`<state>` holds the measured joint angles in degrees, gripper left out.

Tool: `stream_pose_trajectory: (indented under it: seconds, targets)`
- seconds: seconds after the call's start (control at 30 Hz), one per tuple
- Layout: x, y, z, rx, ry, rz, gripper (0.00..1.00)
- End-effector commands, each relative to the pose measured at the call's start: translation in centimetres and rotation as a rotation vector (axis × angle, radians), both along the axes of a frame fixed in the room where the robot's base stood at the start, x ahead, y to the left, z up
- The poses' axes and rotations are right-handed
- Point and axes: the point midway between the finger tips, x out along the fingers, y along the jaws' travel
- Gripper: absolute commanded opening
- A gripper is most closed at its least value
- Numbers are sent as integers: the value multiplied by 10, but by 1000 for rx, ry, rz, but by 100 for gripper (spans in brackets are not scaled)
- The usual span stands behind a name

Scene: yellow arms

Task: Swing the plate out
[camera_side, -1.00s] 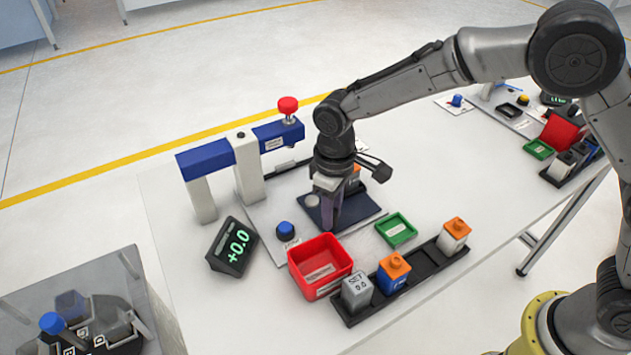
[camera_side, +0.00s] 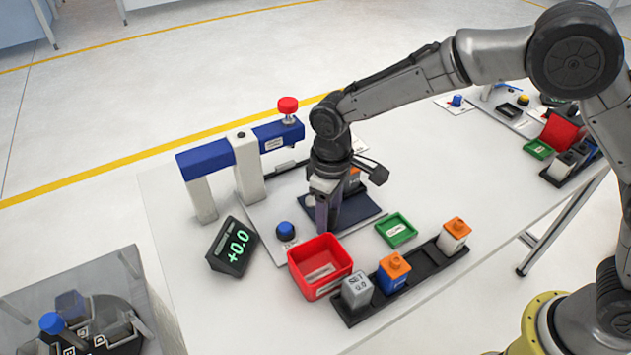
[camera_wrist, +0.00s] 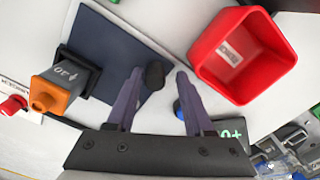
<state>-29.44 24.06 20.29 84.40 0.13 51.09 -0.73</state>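The plate is a dark blue square (camera_side: 362,212) on the light base sheet, partly hidden behind my gripper in the side view. It also shows at the upper left of the wrist view (camera_wrist: 105,50). A dark rounded knob (camera_wrist: 155,75) is at the plate's edge in the wrist view. My gripper (camera_side: 324,226) points down at the plate's left part. In the wrist view my gripper (camera_wrist: 160,74) is open, with the knob between the fingertips, closer to the left finger. Contact cannot be told. A grey block with an orange cap (camera_wrist: 62,82) stands on the plate.
A red bin (camera_side: 320,265) stands in front of the gripper, with a blue button (camera_side: 286,231) to its left. A display reading +0.0 (camera_side: 232,247), a green tray (camera_side: 396,230) and a black rack of blocks (camera_side: 430,262) are nearby. A blue-and-white frame (camera_side: 240,150) with a red knob stands behind.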

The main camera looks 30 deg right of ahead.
Motion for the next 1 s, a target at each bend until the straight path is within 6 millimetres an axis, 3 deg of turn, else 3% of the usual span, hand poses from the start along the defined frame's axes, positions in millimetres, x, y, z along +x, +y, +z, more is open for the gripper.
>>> stream_pose_trajectory:
  seconds: [0.17,1.0]
  targets:
    - [0,-1,4,-1,0,-1,52]
    - [1,-1,65,-1,-2,-1,52]
